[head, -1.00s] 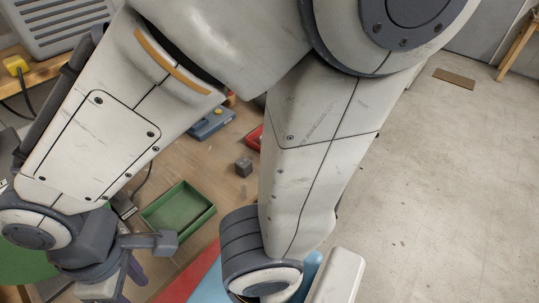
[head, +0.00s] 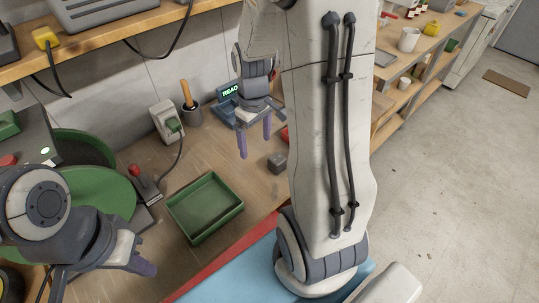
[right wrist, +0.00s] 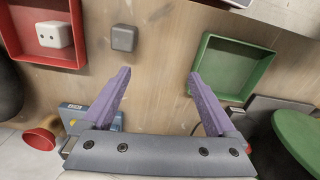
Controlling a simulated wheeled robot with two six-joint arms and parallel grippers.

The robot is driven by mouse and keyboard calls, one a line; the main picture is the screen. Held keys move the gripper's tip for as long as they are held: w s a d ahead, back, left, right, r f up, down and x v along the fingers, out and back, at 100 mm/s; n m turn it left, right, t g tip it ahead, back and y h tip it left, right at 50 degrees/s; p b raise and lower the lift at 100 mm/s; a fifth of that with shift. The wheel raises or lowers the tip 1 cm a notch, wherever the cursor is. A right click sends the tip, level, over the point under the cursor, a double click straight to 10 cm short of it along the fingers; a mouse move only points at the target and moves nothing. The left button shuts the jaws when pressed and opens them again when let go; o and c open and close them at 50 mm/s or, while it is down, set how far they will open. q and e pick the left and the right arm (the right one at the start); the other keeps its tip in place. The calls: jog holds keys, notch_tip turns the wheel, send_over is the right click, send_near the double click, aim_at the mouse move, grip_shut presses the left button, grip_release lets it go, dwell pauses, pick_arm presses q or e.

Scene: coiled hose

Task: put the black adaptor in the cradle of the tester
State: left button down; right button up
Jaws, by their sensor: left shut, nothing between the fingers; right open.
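The black adaptor, a small dark grey cube (head: 277,165), sits on the bench right of the green tray; it also shows in the right wrist view (right wrist: 124,38). The tester (head: 228,92) is a blue device with a lit display at the back of the bench. My right gripper partly covers it, and I cannot make out its cradle; its blue body shows in the right wrist view (right wrist: 76,113). My right gripper (head: 255,146) is open and empty, above the bench left of the adaptor, fingers pointing down. My left gripper (head: 146,260) is shut and empty at lower left.
A green tray (head: 238,207) lies empty on the bench. A red tray (right wrist: 74,60) with a white adaptor (right wrist: 52,34) lies beside the black one. A white socket box (head: 165,120) with a cable and a pot with a wooden handle (head: 187,97) stand at the back.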

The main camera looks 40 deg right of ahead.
jog(key=m, duration=0.1)
send_near(279, 159)
jog(key=shift+s+a, duration=0.15)
notch_tip(279, 159, down, 5)
jog(key=shift+r, duration=0.15)
jog(key=shift+w+f+p, duration=0.1)
jog(key=shift+f+p, duration=0.35)
jog(key=shift+f, duration=0.95)
jog(key=shift+w+f+p, duration=0.15)
jog(key=shift+f+p, duration=0.25)
jog(key=shift+f, duration=1.05)
grip_shut()
